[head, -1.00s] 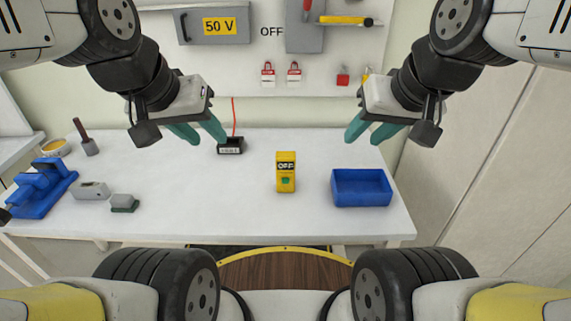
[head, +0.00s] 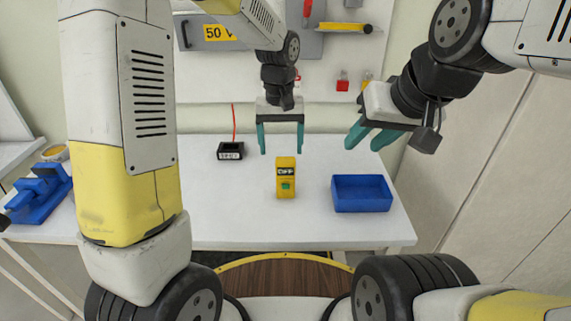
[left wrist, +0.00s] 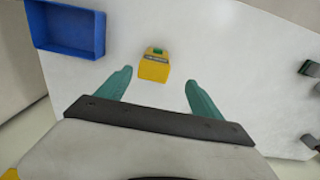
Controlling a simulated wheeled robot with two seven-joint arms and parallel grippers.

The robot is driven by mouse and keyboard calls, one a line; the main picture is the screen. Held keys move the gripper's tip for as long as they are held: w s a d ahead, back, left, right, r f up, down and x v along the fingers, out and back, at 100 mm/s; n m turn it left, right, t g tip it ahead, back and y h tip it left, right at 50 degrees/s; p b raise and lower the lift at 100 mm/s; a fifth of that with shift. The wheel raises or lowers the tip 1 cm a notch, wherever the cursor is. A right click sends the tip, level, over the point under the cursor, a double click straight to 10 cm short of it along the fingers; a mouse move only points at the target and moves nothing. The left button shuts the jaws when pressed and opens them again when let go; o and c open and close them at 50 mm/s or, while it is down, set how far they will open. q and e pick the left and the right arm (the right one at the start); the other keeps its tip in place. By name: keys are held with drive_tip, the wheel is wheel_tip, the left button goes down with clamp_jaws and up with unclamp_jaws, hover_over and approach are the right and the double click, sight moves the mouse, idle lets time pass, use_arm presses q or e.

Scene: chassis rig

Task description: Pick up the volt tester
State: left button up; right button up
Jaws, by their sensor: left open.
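The volt tester is a yellow box (head: 286,190) with a dark display reading OFF and a green part below it. It stands on the white table near its middle. In the left wrist view the volt tester (left wrist: 154,68) lies ahead of and between the fingertips. My left gripper (head: 281,150) is open and empty, with teal fingers pointing down, just above and behind the tester in the head view. It also shows in the left wrist view (left wrist: 157,78). My right gripper (head: 367,142) is open and empty, above the table's right back part.
A blue bin (head: 361,208) stands right of the tester. A small black meter (head: 230,152) with a red cord is at the left back. A blue vise (head: 38,194) is at the far left. The wall panel holds red padlocks (head: 342,84). The white table (head: 235,220) is clear around the tester.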

sight(286, 162)
use_arm(q)
drive_tip(key=shift+w+d+f, duration=0.15)
drive_tip(key=shift+d+f, duration=0.1)
drive_tip(key=shift+f, duration=0.2)
drive_tip(key=shift+w+d+f, duration=0.1)
drive_tip(key=shift+d+f, duration=0.15)
drive_tip(key=shift+f, duration=0.2)
wheel_tip(286, 162, down, 7)
drive_tip(key=shift+d+f, duration=0.1)
drive_tip(key=shift+f, duration=0.1)
drive_tip(key=c, duration=1.6)
drive_tip(key=shift+r, duration=0.1)
drive_tip(key=shift+r, duration=0.45)
drive_tip(key=r, duration=0.2)
drive_tip(key=shift+s+r, duration=0.35)
drive_tip(key=shift+s, duration=0.05)
drive_tip(key=s, duration=1)
drive_tip(key=s+r, duration=0.1)
drive_tip(key=s, duration=0.4)
drive_tip(key=shift+s+r, duration=0.1)
